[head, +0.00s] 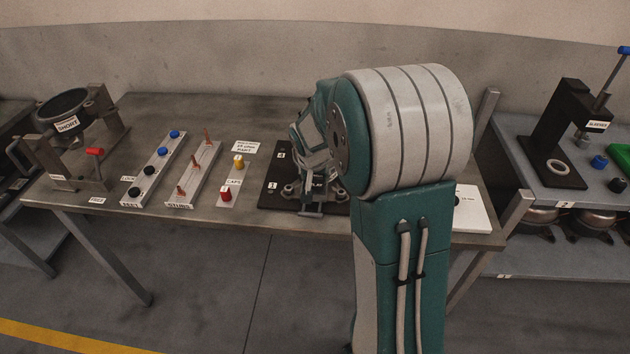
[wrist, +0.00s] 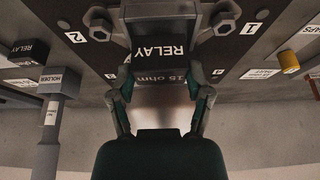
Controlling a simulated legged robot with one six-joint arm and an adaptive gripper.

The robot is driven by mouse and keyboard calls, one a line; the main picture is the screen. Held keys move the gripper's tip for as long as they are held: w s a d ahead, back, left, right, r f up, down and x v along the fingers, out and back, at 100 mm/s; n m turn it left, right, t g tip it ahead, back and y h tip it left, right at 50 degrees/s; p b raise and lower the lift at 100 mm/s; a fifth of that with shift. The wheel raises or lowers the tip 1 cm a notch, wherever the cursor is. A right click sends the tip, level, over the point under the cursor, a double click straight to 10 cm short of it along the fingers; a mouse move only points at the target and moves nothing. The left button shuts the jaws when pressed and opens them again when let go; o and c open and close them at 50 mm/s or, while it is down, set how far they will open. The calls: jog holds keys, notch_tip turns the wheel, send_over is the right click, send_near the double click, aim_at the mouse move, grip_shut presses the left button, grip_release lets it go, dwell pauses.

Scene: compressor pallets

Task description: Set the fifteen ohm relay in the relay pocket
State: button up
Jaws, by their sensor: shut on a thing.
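The fifteen ohm relay (wrist: 172,80) is a dark block lettered "15 ohm", between the two fingers of my gripper (wrist: 166,92) in the wrist view. My gripper is shut on it. Right against it is a dark face lettered "RELAY" (wrist: 160,50), below a grey frame between two bolts. I cannot tell whether the relay is inside the pocket or only in front of it. In the head view my gripper (head: 316,172) is low over the dark base plate (head: 272,198), and my arm hides much of that spot and the relay.
Numbered labels mark the dark plate. A white card (head: 472,208) lies at right. A grey holder post (wrist: 53,120) shows in the wrist view.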

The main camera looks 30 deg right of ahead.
notch_tip(320, 180, down, 2)
jog(key=shift+f, duration=0.1)
jog(key=shift+a, duration=0.3)
jog(key=o, duration=1.1)
jog(key=shift+o, duration=0.2)
jog(key=shift+d, duration=0.15)
jog(key=v, duration=1.1)
jog(key=s+a+r+n+y, duration=0.1)
jog(key=s+a+r+n, duration=0.1)
jog(key=s+a, duration=0.2)
jog(key=s+a+r+n+t, duration=0.1)
jog(key=s+a+r+n, duration=0.1)
jog(key=s, duration=0.8)
jog(key=s+a+r+n+y, duration=0.1)
jog(key=s+a+r+n, duration=0.1)
jog(key=s+a, duration=0.4)
jog(key=shift+s+r+n+t+y, duration=0.35)
jog(key=shift+s+r, duration=0.3)
jog(key=shift+s, duration=0.4)
